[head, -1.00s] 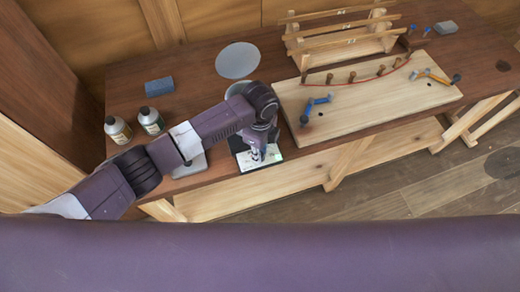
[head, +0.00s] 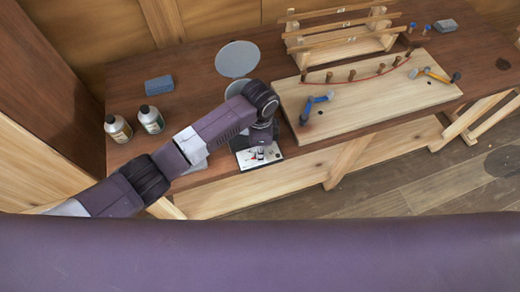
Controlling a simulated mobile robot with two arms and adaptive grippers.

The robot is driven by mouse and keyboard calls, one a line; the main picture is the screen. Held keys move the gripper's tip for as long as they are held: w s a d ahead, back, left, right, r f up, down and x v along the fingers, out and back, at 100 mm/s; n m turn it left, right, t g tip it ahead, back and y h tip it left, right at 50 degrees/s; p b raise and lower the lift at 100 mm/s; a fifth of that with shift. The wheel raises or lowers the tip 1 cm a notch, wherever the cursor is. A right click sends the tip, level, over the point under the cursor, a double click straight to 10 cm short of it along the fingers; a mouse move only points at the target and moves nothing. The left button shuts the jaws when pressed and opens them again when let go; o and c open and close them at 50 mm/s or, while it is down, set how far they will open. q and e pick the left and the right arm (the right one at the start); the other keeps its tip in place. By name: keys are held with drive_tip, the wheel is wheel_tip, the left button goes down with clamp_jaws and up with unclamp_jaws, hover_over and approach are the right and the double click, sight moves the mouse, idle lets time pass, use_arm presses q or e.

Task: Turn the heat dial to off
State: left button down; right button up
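A small control panel with a pale face (head: 272,155) sits at the front edge of the bench, with small dark and red details on it. The heat dial is too small and too covered to make out for certain among these details. My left arm reaches in from the left and bends down over the panel. My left gripper (head: 262,145) is just above or behind the panel's face, mostly hidden by my wrist. I cannot see its fingertips clearly or whether they touch anything. My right gripper is out of view.
Two bottles (head: 151,120), a blue-grey block (head: 159,84) and a grey disc (head: 238,59) are on the bench. A round vessel (head: 234,88) is behind my wrist. A pale board (head: 365,95) with pegs and clamps lies to the right, before a wooden rack (head: 340,42).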

use_arm(q)
drive_tip(key=shift+w+r, duration=0.1)
drive_tip(key=shift+w, duration=0.05)
drive_tip(key=c, duration=1.8)
unclamp_jaws()
drive_tip(key=shift+o, duration=0.4)
